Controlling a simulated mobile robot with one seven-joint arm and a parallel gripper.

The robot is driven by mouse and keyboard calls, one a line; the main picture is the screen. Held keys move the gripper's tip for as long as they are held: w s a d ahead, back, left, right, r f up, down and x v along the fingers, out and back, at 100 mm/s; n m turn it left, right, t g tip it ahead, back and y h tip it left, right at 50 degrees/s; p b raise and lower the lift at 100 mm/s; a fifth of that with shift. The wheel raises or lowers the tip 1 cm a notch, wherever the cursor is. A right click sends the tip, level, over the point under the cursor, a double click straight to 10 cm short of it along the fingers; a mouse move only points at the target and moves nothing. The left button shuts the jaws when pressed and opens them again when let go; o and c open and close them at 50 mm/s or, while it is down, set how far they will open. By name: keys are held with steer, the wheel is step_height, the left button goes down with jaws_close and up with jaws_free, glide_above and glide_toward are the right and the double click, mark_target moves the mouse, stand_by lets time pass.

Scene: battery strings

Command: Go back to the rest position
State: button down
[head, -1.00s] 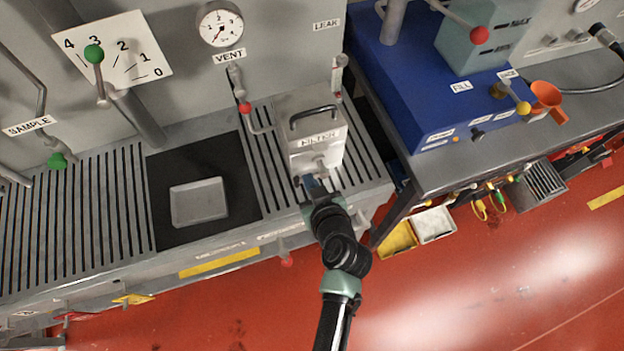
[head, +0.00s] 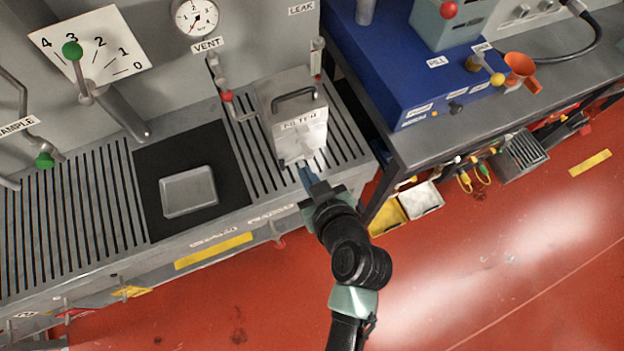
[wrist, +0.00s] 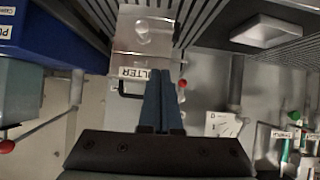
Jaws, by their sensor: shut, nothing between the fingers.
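My gripper (head: 306,174) is shut with nothing between its blue fingers. In the head view it is just in front of the grey box labelled FILTER (head: 298,125), near the front edge of the slotted bench. In the wrist view the two fingers (wrist: 163,85) lie together, pointing up the picture over the filter box (wrist: 146,40). The box stands upright with its dark handle on top. I cannot tell from the head view whether the fingertips touch it.
A shallow grey tray (head: 188,192) lies on a black mat (head: 152,160) to the left. A blue cabinet (head: 385,75) and an orange funnel (head: 520,68) are on the right-hand bench. Valve levers and a gauge (head: 196,15) line the back. Red floor (head: 480,270) is open in front.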

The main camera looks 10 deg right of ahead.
steer(key=shift+v, duration=1.2)
